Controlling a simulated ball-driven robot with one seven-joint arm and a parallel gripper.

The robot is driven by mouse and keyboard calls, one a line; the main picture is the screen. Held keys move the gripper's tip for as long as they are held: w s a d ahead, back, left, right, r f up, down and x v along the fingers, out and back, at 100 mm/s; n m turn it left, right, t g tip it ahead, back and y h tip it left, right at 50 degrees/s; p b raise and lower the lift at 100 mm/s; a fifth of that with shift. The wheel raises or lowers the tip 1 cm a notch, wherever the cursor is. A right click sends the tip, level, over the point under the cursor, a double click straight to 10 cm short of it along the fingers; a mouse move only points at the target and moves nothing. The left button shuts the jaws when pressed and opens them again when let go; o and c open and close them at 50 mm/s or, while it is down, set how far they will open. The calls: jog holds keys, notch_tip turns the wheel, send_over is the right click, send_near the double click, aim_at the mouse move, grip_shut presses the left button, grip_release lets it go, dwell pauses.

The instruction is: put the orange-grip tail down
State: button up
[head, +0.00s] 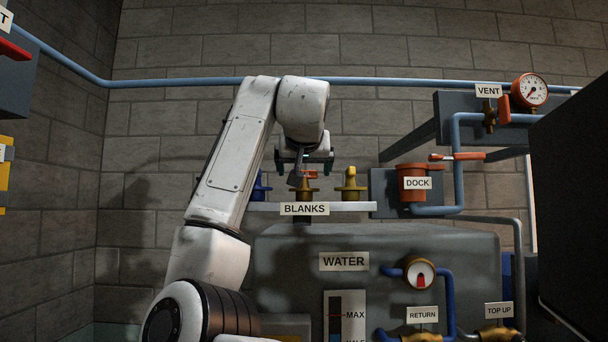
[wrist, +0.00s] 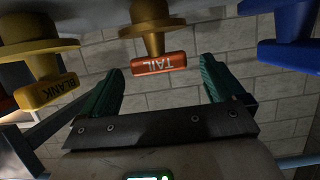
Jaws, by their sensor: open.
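The orange-grip tail stands upright on the BLANKS shelf (head: 350,207), with a brass body (head: 303,190) and an orange grip (head: 311,174). In the wrist view its orange bar reads TAIL (wrist: 158,64). My gripper (head: 305,162) is over it, open, with the green fingers apart. In the wrist view the tail's grip lies between the two fingertips, with a gap on each side. The tail's foot is partly hidden by the BLANKS sign in the head view.
A blue-grip piece (head: 259,187) stands left of the tail and a yellow-grip blank (head: 351,182) right of it, both close to my fingers. Further right is the orange DOCK cup (head: 412,172) with a blue pipe. The wall is behind the shelf.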

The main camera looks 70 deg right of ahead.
jog(key=b+v, duration=0.2)
jog(key=v, duration=0.7)
jog(key=shift+s+a, duration=0.25)
jog(key=shift+a, duration=0.05)
jog(key=shift+w, duration=0.1)
